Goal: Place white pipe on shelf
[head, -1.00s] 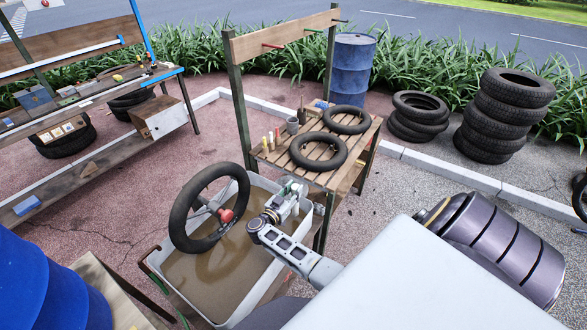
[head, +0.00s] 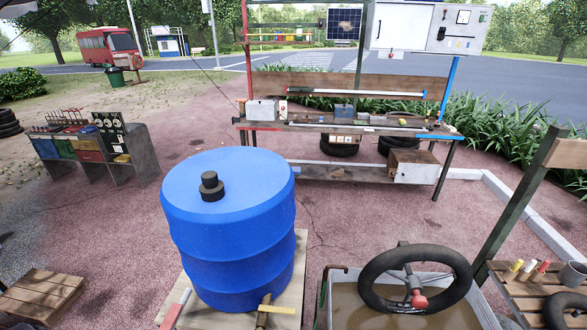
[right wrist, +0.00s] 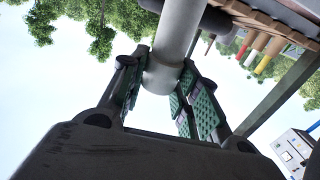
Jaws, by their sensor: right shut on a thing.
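My right gripper (right wrist: 160,98) is shut on a pale pipe (right wrist: 176,35) in the right wrist view. The green pads of its two fingers sit either side of the pipe's rounded lower end. The pipe runs up out of that picture, so its far end is hidden. In the head view neither gripper shows. A workbench (head: 300,127) with a lower wooden shelf (head: 345,173) stands at the back. A long white bar (head: 350,93) lies along its backboard.
A blue barrel (head: 228,235) stands on a pallet in front. A wooden slatted table (head: 525,292) is at the right edge. Open paving lies before the workbench.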

